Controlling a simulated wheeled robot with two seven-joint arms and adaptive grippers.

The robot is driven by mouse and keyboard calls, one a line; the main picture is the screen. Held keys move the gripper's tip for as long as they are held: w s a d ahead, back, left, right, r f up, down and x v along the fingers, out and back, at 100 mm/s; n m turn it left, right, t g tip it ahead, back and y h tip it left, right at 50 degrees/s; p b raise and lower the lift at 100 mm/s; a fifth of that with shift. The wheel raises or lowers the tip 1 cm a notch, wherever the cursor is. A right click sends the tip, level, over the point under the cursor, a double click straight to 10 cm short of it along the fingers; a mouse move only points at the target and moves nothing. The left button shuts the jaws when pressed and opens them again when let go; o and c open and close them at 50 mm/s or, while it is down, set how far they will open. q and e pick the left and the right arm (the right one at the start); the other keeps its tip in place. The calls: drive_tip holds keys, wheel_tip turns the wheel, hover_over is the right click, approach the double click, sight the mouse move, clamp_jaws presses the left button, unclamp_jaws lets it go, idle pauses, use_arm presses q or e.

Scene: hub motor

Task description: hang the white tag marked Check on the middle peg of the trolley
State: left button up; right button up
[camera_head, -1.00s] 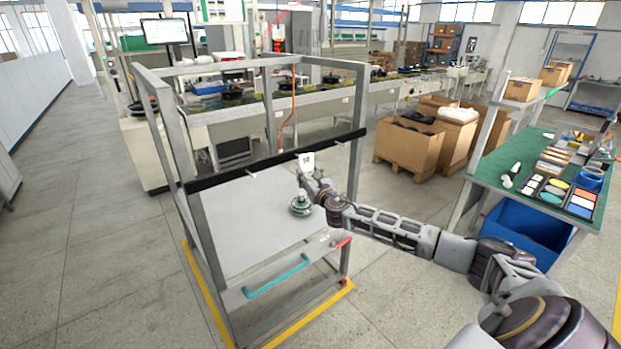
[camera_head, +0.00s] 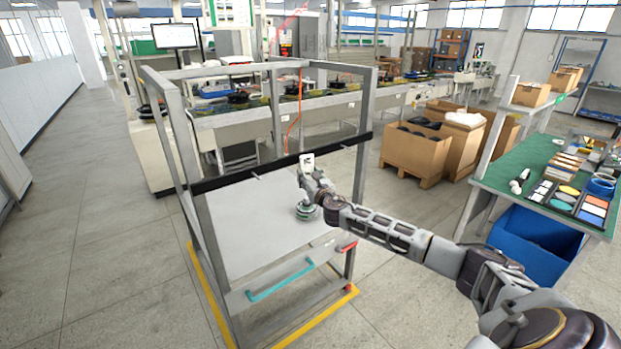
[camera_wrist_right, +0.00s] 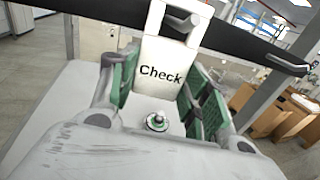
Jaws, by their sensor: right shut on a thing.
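The white tag marked Check (camera_wrist_right: 162,72) is held upright between the green-padded fingers of my right gripper (camera_wrist_right: 160,98). In the head view the tag (camera_head: 307,162) overlaps the black bar of the trolley (camera_head: 230,179). The tag's upper end, with an opening in it, lies in front of the bar in the wrist view. My left gripper is out of view.
A round green and metal part (camera_head: 305,211) is on the trolley's pale shelf (camera_head: 250,225), below my right gripper. Grey uprights frame the trolley. A green-topped bench (camera_head: 500,172) stands at the right, with cardboard boxes (camera_head: 415,152) behind. Floor at the left is clear.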

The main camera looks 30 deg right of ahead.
drive_tip(key=shift+w+f, duration=0.25)
idle(0.5)
drive_tip(key=o, duration=1.1)
drive_tip(key=shift+s, duration=0.2)
drive_tip(key=s+a, duration=0.2)
drive_tip(key=s, duration=0.9)
drive_tip(key=shift+s, duration=0.2)
drive_tip(key=shift+a, duration=0.1)
drive_tip(key=shift+m, duration=0.3)
idle(0.3)
